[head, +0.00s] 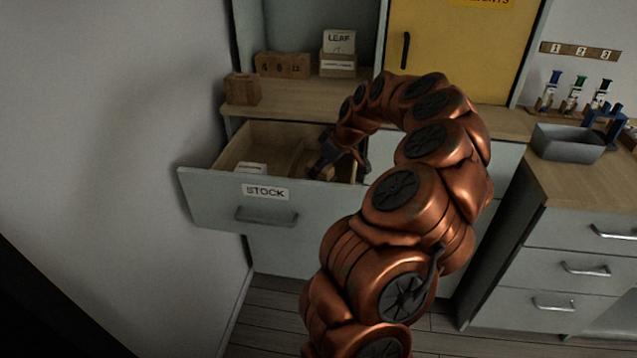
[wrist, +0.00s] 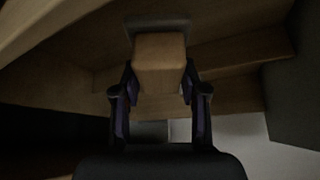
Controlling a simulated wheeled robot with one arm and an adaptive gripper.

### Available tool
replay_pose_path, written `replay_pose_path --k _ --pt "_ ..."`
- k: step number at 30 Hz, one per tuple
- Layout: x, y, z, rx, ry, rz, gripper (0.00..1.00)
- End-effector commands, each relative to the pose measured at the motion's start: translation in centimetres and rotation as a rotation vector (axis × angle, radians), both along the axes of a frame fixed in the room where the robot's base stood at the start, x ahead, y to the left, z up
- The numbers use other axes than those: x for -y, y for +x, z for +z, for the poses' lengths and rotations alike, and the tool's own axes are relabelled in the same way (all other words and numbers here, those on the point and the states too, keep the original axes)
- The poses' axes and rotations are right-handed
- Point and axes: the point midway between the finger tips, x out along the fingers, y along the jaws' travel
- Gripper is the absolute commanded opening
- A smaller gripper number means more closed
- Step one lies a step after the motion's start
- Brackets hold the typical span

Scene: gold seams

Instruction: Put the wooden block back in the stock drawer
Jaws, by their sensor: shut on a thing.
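The stock drawer (head: 214,202) is pulled open, with a "STOCK" label on its pale front. My gripper (head: 342,160) is down at the right part of the drawer, partly hidden by my arm. In the wrist view my gripper (wrist: 160,92) is shut on the wooden block (wrist: 160,62), with one finger on each side of it. The drawer's wooden inside (wrist: 60,75) surrounds the block in that view. I cannot tell whether the block touches the drawer floor.
A white labelled item (head: 250,168) lies in the drawer's left part. Wooden blocks (head: 283,65), a small wooden box (head: 242,88) and a "LEAF" box (head: 338,52) stand on the counter above. A yellow cabinet door (head: 440,50) is behind my arm. A grey tray (head: 568,143) sits on the right counter.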

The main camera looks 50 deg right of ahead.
Motion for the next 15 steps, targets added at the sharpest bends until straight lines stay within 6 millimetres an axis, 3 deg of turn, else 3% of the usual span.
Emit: replay_pose_path --k 15 --pt "-0.2 0.2 -5.2 0.002 -0.001 0.003 0.15"
